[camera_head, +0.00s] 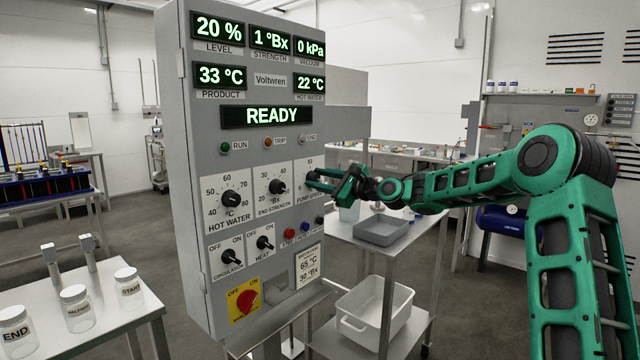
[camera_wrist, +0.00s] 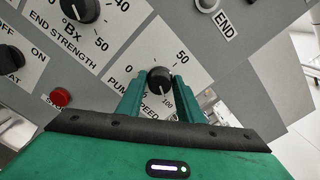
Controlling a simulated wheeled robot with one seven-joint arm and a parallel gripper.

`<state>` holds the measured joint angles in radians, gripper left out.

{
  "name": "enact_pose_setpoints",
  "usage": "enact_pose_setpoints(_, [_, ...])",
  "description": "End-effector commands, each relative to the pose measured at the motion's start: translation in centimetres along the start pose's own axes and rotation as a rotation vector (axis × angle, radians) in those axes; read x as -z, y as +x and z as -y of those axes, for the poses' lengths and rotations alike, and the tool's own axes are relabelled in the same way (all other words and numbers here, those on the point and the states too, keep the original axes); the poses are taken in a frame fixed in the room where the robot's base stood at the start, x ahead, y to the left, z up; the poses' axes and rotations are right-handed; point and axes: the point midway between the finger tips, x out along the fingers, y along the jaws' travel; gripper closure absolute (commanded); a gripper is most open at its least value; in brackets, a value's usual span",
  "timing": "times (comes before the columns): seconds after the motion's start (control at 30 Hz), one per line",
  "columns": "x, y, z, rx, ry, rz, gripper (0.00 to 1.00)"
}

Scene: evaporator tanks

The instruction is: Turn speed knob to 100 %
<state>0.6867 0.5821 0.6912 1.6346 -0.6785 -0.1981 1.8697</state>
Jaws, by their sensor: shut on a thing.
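The pump speed knob (camera_wrist: 160,80) is a black round knob on a white scale plate marked 0, 50 and 100. My gripper (camera_wrist: 160,98) is shut on this knob, with one green finger on each side of it in the wrist view. The white mark on the knob is too small to read surely. In the head view my gripper (camera_head: 318,180) reaches the right side of the grey control panel (camera_head: 200,290), and its fingers hide most of the knob. The display (camera_head: 266,116) reads READY.
The end strength knob (camera_head: 277,187) and hot water knob (camera_head: 231,198) sit left of my gripper. Below are circulation and heat switches, small buttons and a red main switch (camera_head: 247,301). A steel table with a grey tray (camera_head: 382,230) stands right of the panel.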

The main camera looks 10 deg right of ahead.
Motion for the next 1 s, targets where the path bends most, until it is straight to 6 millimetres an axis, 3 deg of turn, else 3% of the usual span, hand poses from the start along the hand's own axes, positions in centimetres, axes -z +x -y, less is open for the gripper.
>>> enact_pose_setpoints(0.03, [0.69,-0.22,0.39,0.008,0.024,-0.012,0.89])
enact_pose_setpoints(0.33, [0.69,-0.20,0.34,0.007,0.129,-0.011,0.89])
enact_pose_setpoints(0.87, [0.62,-0.18,0.31,0.006,0.148,-0.010,0.89])
enact_pose_setpoints(0.9, [0.61,-0.18,0.31,0.006,0.148,-0.010,0.57])
enact_pose_setpoints(0.93, [0.58,-0.17,0.29,0.006,0.148,-0.009,0.50])
enact_pose_setpoints(1.0, [0.47,-0.14,0.23,0.005,0.148,-0.008,0.49])
